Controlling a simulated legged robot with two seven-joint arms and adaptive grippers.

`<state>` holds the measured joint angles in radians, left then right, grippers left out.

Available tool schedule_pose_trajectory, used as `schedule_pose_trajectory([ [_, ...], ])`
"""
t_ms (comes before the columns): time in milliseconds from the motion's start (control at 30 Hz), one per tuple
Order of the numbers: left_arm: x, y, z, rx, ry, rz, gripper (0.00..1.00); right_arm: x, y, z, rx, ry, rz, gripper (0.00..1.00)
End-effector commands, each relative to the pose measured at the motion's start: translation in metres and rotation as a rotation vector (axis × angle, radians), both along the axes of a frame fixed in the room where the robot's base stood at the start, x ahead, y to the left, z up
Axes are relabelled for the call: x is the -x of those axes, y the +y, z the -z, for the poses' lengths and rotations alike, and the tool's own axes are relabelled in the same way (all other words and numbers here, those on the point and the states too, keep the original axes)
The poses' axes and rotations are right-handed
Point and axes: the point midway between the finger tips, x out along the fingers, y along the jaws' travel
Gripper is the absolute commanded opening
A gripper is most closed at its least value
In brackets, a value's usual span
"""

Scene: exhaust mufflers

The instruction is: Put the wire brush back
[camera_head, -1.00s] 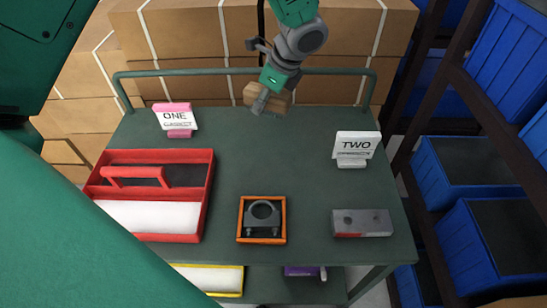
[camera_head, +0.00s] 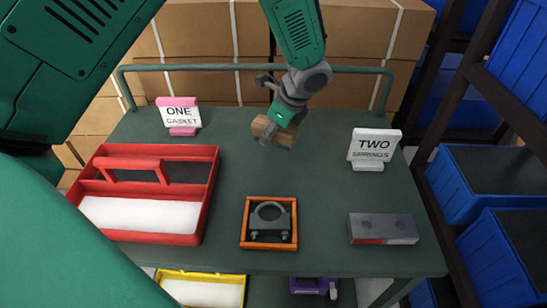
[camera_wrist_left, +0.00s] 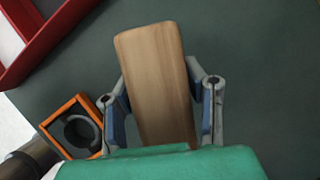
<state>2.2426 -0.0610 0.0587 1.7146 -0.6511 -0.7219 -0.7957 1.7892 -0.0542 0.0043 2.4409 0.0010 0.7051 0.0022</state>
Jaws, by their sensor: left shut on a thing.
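My left gripper (camera_head: 273,129) is shut on the wire brush (camera_head: 262,127), seen as a wooden block over the back middle of the table. In the left wrist view, the plain wooden body of the brush (camera_wrist_left: 158,80) sits between the two fingers of the left gripper (camera_wrist_left: 165,105); no bristles show. A red tray (camera_head: 205,200) with a handle stands at the table's left, with a dark compartment behind and a white-bottomed one in front. My right gripper is not in view.
On the green table (camera_head: 325,175) stand an orange frame with a clamp (camera_head: 269,222), a grey-and-red block (camera_head: 383,229), a ONE sign (camera_head: 181,115) and a TWO sign (camera_head: 373,148). A rail (camera_head: 225,69) runs along the back. The table's middle is clear.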

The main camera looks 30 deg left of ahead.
Motion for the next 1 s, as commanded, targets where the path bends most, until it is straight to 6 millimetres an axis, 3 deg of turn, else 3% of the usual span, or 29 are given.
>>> schedule_pose_trajectory([
  [100, 0.000, 0.000, 0.020, -0.001, 0.000, 0.000, 0.06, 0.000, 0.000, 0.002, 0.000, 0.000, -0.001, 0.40],
  [333, 0.000, -0.002, 0.037, -0.003, -0.001, 0.001, 0.06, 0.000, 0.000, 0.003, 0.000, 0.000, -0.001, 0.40],
  [500, 0.000, -0.003, 0.062, -0.004, 0.000, 0.001, 0.06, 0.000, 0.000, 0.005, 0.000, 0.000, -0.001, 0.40],
  [867, 0.000, -0.001, 0.068, -0.001, -0.002, 0.000, 0.06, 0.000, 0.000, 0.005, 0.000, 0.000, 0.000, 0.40],
  [900, 0.000, -0.001, 0.069, -0.001, -0.002, 0.001, 0.41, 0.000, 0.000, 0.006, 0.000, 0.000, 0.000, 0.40],
  [967, 0.000, -0.001, 0.068, -0.001, -0.002, 0.001, 0.59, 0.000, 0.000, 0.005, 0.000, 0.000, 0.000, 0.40],
  [1000, 0.000, -0.001, 0.068, -0.001, -0.002, 0.001, 0.59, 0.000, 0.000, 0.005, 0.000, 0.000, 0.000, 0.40],
])
